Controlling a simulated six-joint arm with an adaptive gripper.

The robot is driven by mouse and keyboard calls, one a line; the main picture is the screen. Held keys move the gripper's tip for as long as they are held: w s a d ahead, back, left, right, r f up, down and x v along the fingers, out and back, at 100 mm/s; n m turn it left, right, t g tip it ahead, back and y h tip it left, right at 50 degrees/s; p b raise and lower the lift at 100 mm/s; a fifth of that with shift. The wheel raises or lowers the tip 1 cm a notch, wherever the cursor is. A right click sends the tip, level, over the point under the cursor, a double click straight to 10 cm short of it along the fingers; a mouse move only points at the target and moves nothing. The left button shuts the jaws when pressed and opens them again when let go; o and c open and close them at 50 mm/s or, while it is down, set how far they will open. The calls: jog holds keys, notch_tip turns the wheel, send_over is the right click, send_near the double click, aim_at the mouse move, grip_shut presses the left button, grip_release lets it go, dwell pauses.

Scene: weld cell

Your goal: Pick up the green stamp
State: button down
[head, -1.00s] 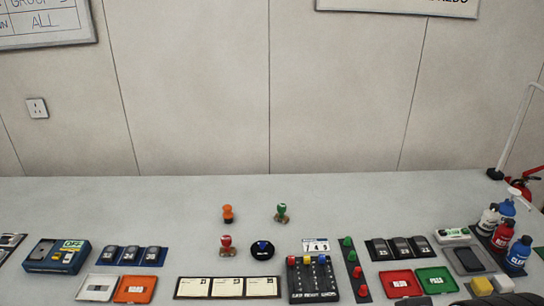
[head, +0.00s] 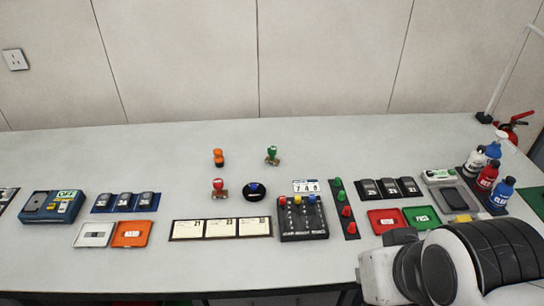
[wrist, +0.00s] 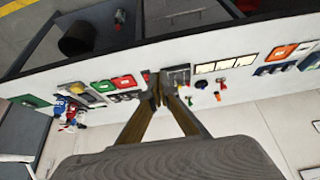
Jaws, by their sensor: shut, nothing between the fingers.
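The green stamp (head: 272,155) stands upright on the bare back part of the bench in the head view, right of an orange stamp (head: 218,158). A red stamp (head: 219,188) and a round black pad with a blue top (head: 255,192) are nearer. In the wrist view the green stamp (wrist: 190,101) is small, to the right of my fingers. My gripper (wrist: 157,90) is shut and empty, well apart from the stamp. The head view shows my arm at bottom right, but not the fingertips.
In front of the stamps are white cards (head: 222,228) and a black block with coloured knobs (head: 303,217). A strip of green and red knobs (head: 344,209) is to the right. Bottles (head: 487,177) stand at far right. The bench around the green stamp is clear.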

dwell(0.4)
jog(key=c, duration=1.7)
grip_release()
